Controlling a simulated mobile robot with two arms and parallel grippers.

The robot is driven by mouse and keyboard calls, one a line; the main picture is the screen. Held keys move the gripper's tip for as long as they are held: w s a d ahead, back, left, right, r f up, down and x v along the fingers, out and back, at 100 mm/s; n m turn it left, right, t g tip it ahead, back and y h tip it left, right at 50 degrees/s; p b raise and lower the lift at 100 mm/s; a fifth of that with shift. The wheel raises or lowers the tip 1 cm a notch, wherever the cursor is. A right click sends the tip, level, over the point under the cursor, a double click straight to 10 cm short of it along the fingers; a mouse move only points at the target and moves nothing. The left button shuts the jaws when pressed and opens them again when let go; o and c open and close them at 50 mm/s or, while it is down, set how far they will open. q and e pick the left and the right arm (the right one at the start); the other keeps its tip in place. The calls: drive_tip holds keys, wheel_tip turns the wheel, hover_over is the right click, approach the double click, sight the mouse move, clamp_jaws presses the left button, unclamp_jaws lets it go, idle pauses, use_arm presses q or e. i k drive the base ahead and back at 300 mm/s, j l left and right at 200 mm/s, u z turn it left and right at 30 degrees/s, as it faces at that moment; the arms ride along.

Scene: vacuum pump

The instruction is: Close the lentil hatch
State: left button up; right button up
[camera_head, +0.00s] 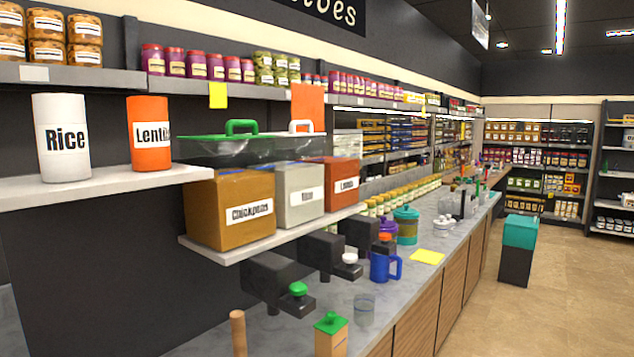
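The lentil container is the red-orange box (342,186) at the right end of a row of three on a low white shelf. Its label is small but seems to read Lentils. A flat orange panel (308,107) stands upright above the row, behind the white handle; it looks like the lentil hatch standing open, though its hinge is hidden. The chickpea box (231,209) has a green-handled lid (217,136) over clear hoppers. The white rice box (299,194) is in the middle, with a white handle (300,126) above it. Neither of my grippers is in view.
Rice (62,138) and lentil (149,133) canisters stand on the left shelf (100,184). Black dispensers (276,281) jut out below the boxes. The counter (400,285) holds a blue mug (384,264), a glass and a green-topped box (331,335).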

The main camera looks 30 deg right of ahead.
sight(307, 100)
drive_tip(key=i+l+z, duration=0.15)
drive_tip(key=l+z, duration=0.25)
drive_tip(key=i+l+z, duration=0.25)
drive_tip(key=l+z, duration=0.2)
drive_tip(key=i+l+z, duration=0.6)
drive_tip(key=z, duration=0.25)
drive_tip(key=i+l+z, duration=0.2)
drive_tip(key=i, duration=0.25)
drive_tip(key=i+z, duration=0.2)
drive_tip(key=i, duration=0.3)
drive_tip(key=i+u, duration=0.25)
drive_tip(key=u, duration=0.15)
drive_tip(key=i+l+u, duration=0.2)
drive_tip(key=u, duration=0.2)
drive_tip(key=i+l+u, duration=0.25)
drive_tip(key=u, duration=0.15)
drive_tip(key=i, duration=0.05)
